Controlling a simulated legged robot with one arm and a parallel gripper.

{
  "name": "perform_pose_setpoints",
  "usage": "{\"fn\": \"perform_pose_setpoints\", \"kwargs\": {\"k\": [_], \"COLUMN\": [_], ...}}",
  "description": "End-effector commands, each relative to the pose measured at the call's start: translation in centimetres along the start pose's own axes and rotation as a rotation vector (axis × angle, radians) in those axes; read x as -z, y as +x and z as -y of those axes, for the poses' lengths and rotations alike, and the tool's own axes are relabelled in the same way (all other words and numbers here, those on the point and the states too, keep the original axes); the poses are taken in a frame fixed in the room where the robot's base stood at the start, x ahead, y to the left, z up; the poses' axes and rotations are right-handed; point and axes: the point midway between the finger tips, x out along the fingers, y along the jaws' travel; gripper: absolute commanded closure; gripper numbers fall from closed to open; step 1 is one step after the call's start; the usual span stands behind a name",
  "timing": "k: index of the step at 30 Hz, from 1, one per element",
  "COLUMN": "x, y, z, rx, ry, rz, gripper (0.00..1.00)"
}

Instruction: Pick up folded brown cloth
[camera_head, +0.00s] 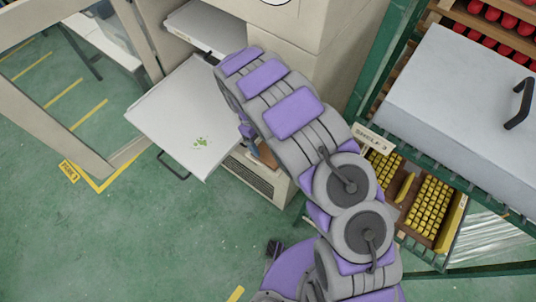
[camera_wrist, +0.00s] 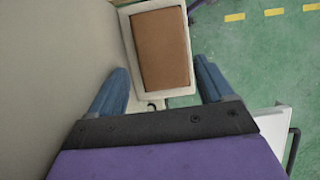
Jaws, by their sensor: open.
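The folded brown cloth (camera_wrist: 163,47) shows in the wrist view as a flat brown rectangle lying in a shallow pale holder (camera_wrist: 128,32). My gripper (camera_wrist: 163,84) is open and empty, with one blue finger on each side of the picture. The cloth lies ahead of the fingertips, roughly centred between them, and the near end of the holder reaches between them. I cannot tell how far below the fingers it is. In the head view my arm hides most of this spot; only a small brown patch (camera_head: 266,156) shows beside the arm.
A pale wall (camera_wrist: 50,70) stands close on the left in the wrist view. In the head view a white tray (camera_head: 165,120) with green paint specks juts from the beige machine (camera_head: 300,40). A green shelf rack with a grey lidded box (camera_head: 450,90) stands right. Green floor is open lower left.

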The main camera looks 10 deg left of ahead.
Motion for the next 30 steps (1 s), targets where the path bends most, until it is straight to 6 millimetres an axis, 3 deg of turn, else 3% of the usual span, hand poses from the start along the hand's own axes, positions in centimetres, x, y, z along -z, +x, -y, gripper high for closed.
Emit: {"fn": "perform_pose_setpoints", "kwargs": {"k": [10, 21, 27, 30], "x": [-0.2, -0.8, -0.7, -0.5], "y": [1.0, 5.4, 5.5, 5.5], "z": [0.3, 0.1, 0.1, 0.2], "rx": [-0.003, -0.001, -0.002, -0.003], "ry": [0.0, 0.0, 0.0, 0.0], "rz": [0.008, 0.002, 0.003, 0.005], "gripper": [0.19, 0.19, 0.19, 0.28]}}
